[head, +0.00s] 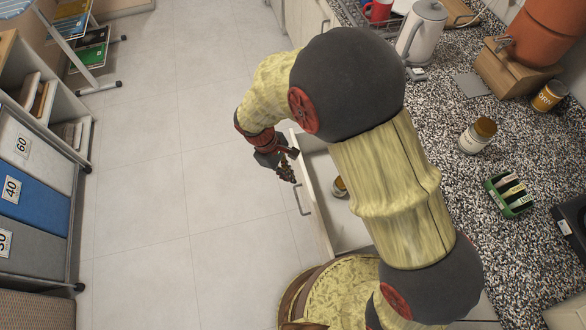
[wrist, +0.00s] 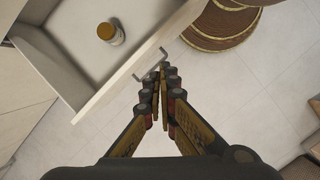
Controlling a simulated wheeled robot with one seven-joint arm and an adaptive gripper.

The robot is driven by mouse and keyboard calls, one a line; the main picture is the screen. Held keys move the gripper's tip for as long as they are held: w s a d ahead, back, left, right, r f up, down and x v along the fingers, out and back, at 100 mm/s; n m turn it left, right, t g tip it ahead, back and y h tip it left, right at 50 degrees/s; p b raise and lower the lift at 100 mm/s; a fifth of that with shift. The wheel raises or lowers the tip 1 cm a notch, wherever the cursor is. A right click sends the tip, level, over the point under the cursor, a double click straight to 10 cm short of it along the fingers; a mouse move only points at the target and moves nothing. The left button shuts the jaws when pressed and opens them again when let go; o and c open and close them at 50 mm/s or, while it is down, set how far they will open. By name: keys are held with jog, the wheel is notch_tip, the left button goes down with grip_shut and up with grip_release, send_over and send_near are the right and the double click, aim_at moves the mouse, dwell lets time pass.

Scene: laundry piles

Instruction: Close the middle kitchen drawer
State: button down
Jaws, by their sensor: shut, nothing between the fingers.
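The drawer (head: 311,193) is pulled out from the counter, with its white front panel toward the open floor. It also shows in the wrist view (wrist: 88,100), where its inside is visible. A metal bar handle (head: 300,199) sits on the outer face, and its end shows in the wrist view (wrist: 150,65). A small jar with an orange-brown lid (wrist: 110,33) stands inside the drawer; my arm partly covers it in the head view. My gripper (head: 291,175) is shut and empty, just outside the drawer front near the handle. In the wrist view its fingertips (wrist: 164,72) are close to the handle; contact is unclear.
A laundry sorter with numbered bins (head: 40,190) stands at the left. The tiled floor (head: 160,190) between is clear.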

jog(key=w+a+f+n+t, duration=0.2)
jog(key=w+a+f+n, duration=0.5)
jog(key=w+f+n, duration=0.15)
jog(key=w+d+f+b, duration=0.2)
jog(key=d+f+b, duration=0.2)
jog(key=d+f, duration=0.4)
jog(key=shift+w+f, duration=0.15)
jog(key=shift+f, duration=0.1)
jog(key=w+d+p, duration=0.2)
jog(key=w+d, duration=0.2)
jog(key=d, duration=1)
jog(key=w+d+p, duration=0.2)
jog(key=w+d, duration=0.3)
jog(key=d, duration=0.9)
jog(key=shift+a+f, duration=0.1)
